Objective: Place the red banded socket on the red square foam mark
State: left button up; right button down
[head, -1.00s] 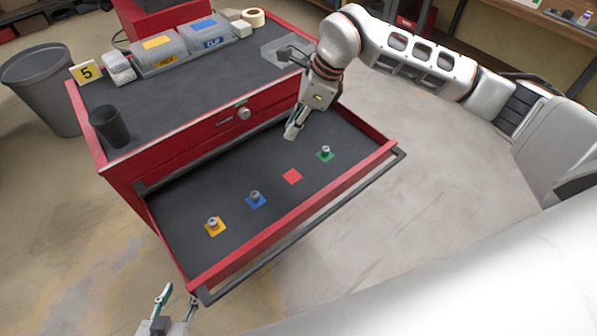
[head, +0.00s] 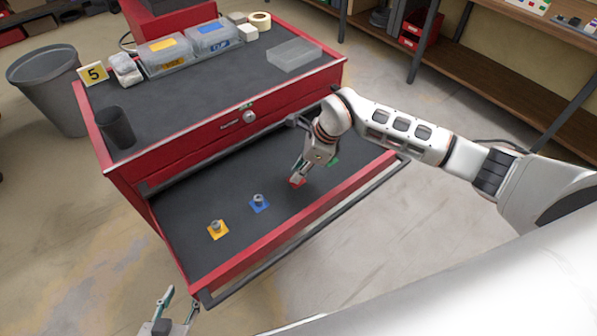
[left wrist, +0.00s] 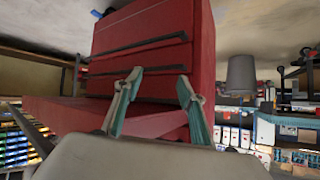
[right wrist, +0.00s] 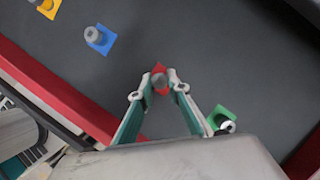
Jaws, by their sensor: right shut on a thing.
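The red square foam mark (head: 297,183) lies in the open drawer, between the blue and green marks. My right gripper (head: 296,176) is over it, pointing down. In the right wrist view its fingertips (right wrist: 159,86) are shut on a small grey socket (right wrist: 159,80). The red mark (right wrist: 158,68) shows just around and beyond the socket. I cannot tell whether the socket touches the foam, and its red band is not discernible. My left gripper (head: 179,300) is open and empty, outside the drawer's front left corner; its spread fingers show in the left wrist view (left wrist: 157,82).
Sockets stand on the yellow mark (head: 217,230), the blue mark (head: 259,204) and the green mark (right wrist: 219,116). The red drawer front (head: 300,225) bounds the drawer. Lidded bins, a black cup (head: 115,128) and a clear tray (head: 295,54) stand on the cabinet top.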

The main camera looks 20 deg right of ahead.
jog(key=shift+f, duration=0.25)
jog(key=shift+f, duration=0.2)
jog(key=c, duration=1.9)
grip_release()
jog(key=shift+r, duration=0.1)
jog(key=shift+r, duration=0.2)
jog(key=v, duration=1.2)
